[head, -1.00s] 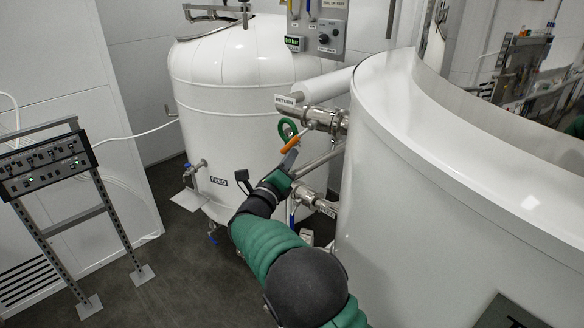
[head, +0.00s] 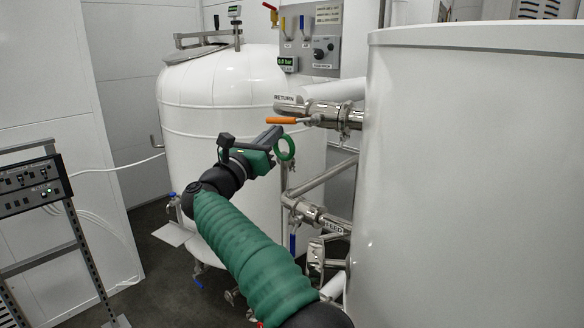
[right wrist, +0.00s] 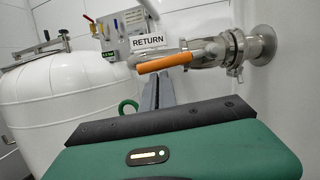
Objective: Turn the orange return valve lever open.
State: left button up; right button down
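The orange return valve lever (head: 284,121) lies roughly level and points left from the metal return valve (head: 335,116), under the white RETURN label (head: 287,100). My right gripper (head: 272,134) is just below the lever in the head view. In the right wrist view, the dark fingers (right wrist: 160,88) lie close together with nothing seen between them. Their tips are just under the orange lever (right wrist: 165,63); I cannot tell whether they touch it. A green ring (head: 286,148) shows beside the gripper, below the lever. My left gripper is out of view.
A large white tank (head: 470,180) stands close on the right. A smaller white tank (head: 215,100) is behind the arm. The feed valve (head: 308,212) and its pipes lie below the return valve. A control panel (head: 30,185) on a stand is at left.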

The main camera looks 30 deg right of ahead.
jog(key=shift+r, duration=0.55)
jog(key=shift+w, duration=0.1)
